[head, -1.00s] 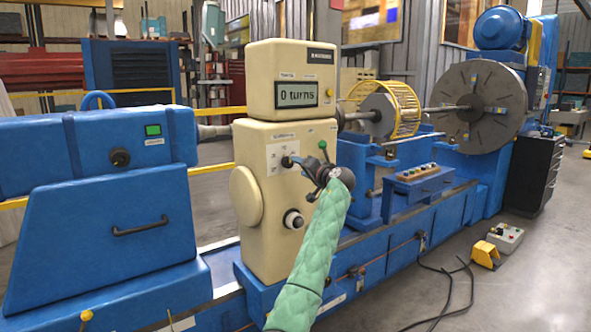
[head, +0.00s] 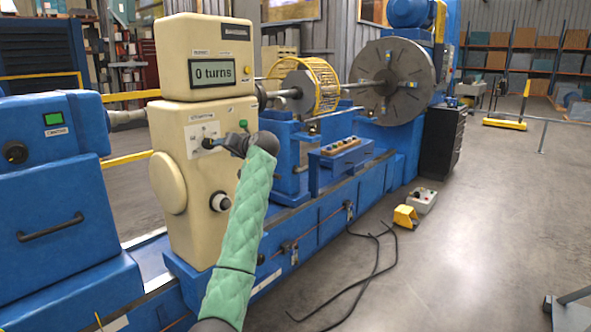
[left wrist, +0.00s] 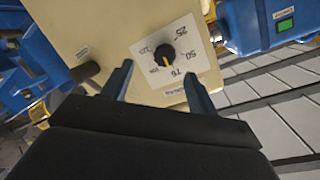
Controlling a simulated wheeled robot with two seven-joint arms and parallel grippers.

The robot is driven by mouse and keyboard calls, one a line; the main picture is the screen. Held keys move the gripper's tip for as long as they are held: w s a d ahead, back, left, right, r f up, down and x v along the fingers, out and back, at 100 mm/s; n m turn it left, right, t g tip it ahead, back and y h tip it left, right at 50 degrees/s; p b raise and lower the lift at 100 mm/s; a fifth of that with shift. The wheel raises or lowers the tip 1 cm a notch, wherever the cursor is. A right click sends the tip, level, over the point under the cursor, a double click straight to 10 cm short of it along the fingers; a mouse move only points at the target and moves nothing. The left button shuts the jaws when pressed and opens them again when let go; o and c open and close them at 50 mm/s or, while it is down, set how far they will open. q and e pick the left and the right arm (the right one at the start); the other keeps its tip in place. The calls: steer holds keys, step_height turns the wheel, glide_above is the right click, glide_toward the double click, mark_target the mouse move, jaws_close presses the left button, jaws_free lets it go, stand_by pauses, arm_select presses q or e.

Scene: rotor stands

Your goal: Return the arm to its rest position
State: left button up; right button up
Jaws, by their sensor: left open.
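My left arm, in a green quilted sleeve, reaches up to the cream control column (head: 172,225) in the head view. My left gripper (head: 222,145) is in front of the column's white dial panel, with the black knob (head: 207,143) just beyond its fingers. In the left wrist view the open fingers (left wrist: 158,82) stand apart, with the black dial knob (left wrist: 164,54) and its numbered plate seen between and beyond their tips. Nothing is held. I cannot tell the exact gap to the panel. My right gripper is out of view.
A display reading "0 turns" (head: 212,72) tops the column. Blue machine housing (head: 70,220) is at left. A yellow-caged rotor (head: 325,87) and faceplate (head: 397,80) are behind. Cables (head: 350,290) lie on open floor at right.

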arm_select(q)
steer(key=s+d+r+t+h, duration=0.2)
steer(key=s+d+r+h, duration=0.15)
steer(key=s+r, duration=0.25)
steer(key=s+d+f+h, duration=0.2)
steer(key=s+f+h, duration=0.15)
steer(key=s, duration=0.25)
steer(key=s+d+f+m+g+h+p, duration=0.1)
steer(key=s+d+f+m+h, duration=0.15)
steer(key=s+f, duration=1)
steer(key=s+d+f+m+g+h+p, duration=0.1)
steer(key=s+d+f+g+h, duration=0.15)
steer(key=s+f, duration=1.05)
steer(key=s+f+g, duration=0.3)
steer(key=s+f, duration=1.1)
steer(key=s, duration=0.4)
steer(key=s+f+g+h+p, duration=0.1)
steer(key=s+f+g, duration=0.3)
steer(key=s+f, duration=1)
steer(key=s, duration=0.4)
steer(key=shift+s, duration=0.15)
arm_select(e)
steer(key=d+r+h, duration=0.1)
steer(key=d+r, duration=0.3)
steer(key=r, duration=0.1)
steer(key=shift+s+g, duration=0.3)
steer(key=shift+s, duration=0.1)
